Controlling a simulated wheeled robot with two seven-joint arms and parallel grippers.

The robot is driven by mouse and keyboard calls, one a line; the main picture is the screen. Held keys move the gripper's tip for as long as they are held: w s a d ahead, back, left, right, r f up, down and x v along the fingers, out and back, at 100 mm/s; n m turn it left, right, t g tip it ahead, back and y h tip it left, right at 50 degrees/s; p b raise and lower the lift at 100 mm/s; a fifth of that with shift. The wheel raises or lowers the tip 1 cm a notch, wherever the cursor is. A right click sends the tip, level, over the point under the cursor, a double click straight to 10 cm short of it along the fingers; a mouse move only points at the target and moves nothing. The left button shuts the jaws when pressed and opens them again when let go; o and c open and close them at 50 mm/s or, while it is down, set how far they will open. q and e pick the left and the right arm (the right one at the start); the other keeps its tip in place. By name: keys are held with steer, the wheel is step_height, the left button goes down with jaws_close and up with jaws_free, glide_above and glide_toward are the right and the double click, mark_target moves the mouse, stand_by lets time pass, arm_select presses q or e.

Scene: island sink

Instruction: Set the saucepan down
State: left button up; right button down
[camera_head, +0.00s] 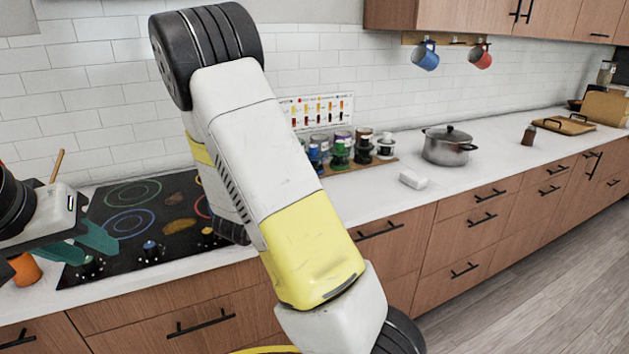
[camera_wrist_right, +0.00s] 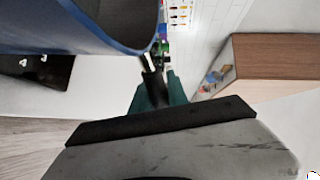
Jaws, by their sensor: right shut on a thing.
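The saucepan (camera_wrist_right: 105,25) fills the upper left of the right wrist view, with a blue outside and a dark grey inside. Its dark handle (camera_wrist_right: 153,80) runs down between the teal fingers of my right gripper (camera_wrist_right: 159,92), which is shut on it. The saucepan and this gripper are hidden behind my arm in the head view, so I cannot tell whether the pan touches a surface. My left gripper (camera_head: 98,250) is at the left edge of the head view, over the front left of the cooktop; its teal fingers are apart and empty.
The black cooktop (camera_head: 140,215) has coloured rings and lies in the white counter (camera_head: 375,203). A lidded metal pot (camera_head: 448,146), several jars (camera_head: 340,152) and a small white block (camera_head: 413,180) stand to the right. An orange cup (camera_head: 25,270) is below my left gripper. Cupboards hang above.

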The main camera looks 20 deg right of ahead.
steer(key=s+d+m+g+h, duration=0.4)
steer(key=s+d+m+g, duration=0.4)
steer(key=s+d, duration=0.5)
steer(key=shift+n+g, duration=0.4)
steer(key=shift+n, duration=0.1)
steer(key=shift+w+d+f, duration=0.85)
steer(key=shift+w+d, duration=0.75)
steer(key=shift+w, duration=0.35)
steer(key=shift+w+d+f, duration=0.9)
steer(key=shift+w+d, duration=0.7)
steer(key=shift+w, duration=0.4)
steer(key=shift+w+d+f, duration=0.85)
steer(key=shift+w+d, duration=0.75)
steer(key=shift+w, duration=0.35)
steer(key=c, duration=1.3)
jaws_free()
steer(key=shift+f, duration=0.2)
